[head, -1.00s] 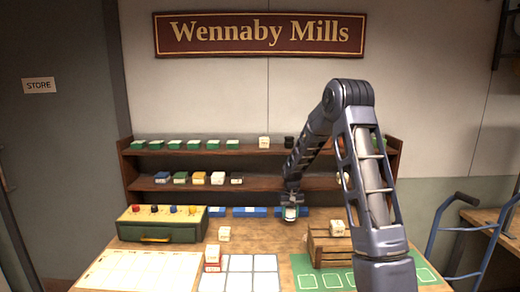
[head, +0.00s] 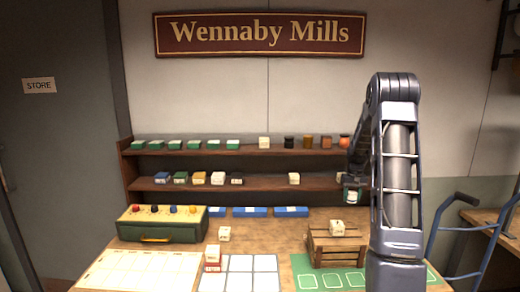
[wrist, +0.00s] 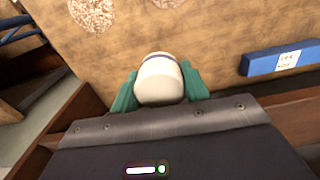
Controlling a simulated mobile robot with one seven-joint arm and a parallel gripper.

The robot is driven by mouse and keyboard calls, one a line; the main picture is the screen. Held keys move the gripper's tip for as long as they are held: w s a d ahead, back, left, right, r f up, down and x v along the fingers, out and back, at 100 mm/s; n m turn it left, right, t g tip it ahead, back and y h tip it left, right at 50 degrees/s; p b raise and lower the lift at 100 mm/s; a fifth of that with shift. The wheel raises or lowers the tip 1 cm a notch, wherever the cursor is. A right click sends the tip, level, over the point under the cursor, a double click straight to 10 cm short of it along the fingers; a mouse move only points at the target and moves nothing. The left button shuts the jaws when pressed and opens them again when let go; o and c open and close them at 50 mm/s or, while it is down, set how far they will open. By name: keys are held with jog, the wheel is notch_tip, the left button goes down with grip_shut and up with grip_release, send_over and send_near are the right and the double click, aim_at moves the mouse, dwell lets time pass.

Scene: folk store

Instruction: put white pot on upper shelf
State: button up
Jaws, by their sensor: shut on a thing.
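My gripper (head: 352,193) is shut on a white pot (wrist: 160,82). In the wrist view the pot sits between the two green fingers (wrist: 160,90); in the head view only a small pale part of it shows. The gripper is at the right part of the rack, below the upper shelf (head: 240,152) and near the right end of the lower shelf (head: 260,186). The upper shelf holds several green-and-white boxes (head: 185,145), a white block (head: 264,142), and a row of dark, brown and orange pots (head: 307,142) on the right.
The lower shelf bears several boxes (head: 199,178) and a white block (head: 294,178). Blue boxes (head: 250,212) and a green drawer case (head: 160,225) stand on the table below. A wooden crate (head: 335,248) is in front, with a pale block (head: 337,228) on it.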

jog(key=s+d+r+m, duration=0.2)
jog(key=s+d+r, duration=0.1)
jog(key=d+r, duration=1.8)
jog(key=w+a+r, duration=0.7)
jog(key=r, duration=0.5)
jog(key=w+a+r, duration=0.7)
jog(key=a+r, duration=0.1)
jog(key=r, duration=0.3)
jog(key=shift+n, duration=0.3)
jog(key=f, duration=2)
jog(key=shift+w+d, duration=0.1)
jog(key=shift+d, duration=0.2)
jog(key=shift+f, duration=0.1)
jog(key=o, duration=1)
jog(key=shift+o, duration=0.2)
